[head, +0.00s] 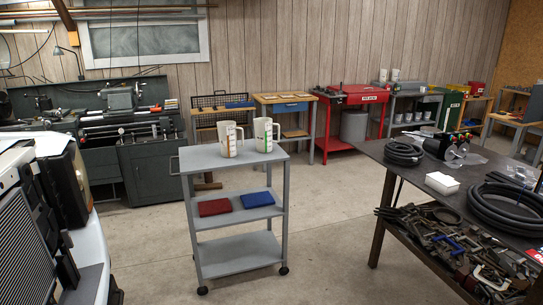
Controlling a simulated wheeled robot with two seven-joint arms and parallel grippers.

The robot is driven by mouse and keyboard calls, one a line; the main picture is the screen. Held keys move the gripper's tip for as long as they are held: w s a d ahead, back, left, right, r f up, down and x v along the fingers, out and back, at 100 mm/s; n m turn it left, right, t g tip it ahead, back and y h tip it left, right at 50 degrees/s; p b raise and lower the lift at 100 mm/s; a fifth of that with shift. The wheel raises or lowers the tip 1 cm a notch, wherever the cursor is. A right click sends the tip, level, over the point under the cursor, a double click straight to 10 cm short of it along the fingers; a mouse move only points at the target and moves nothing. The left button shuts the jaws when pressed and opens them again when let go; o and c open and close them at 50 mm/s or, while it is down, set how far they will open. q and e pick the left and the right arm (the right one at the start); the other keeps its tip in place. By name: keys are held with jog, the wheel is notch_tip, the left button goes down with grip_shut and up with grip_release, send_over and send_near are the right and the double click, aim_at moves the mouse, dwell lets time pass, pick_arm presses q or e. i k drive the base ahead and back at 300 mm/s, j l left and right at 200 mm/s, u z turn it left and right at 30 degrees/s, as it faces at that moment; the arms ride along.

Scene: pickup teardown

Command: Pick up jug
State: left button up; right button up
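Two pale measuring jugs stand upright on the top shelf of a grey wheeled cart (200,161) in the middle of the head view. The left jug (227,140) has orange markings and a handle on its right side. The right jug (262,135) has green markings and a handle on its right side. They stand close together near the back of the shelf. Neither of my grippers shows in the head view, and nothing touches the jugs.
Red (214,207) and blue (257,199) folded cloths lie on the cart's middle shelf. A dark workbench (400,176) with hoses and tools stands at right. A truck front (25,225) fills the left edge. Concrete floor (325,225) is clear between cart and workbench.

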aim_at(226, 130)
jog(key=i+j+z, duration=0.45)
jog(key=i+j, duration=2.3)
jog(key=i, duration=0.05)
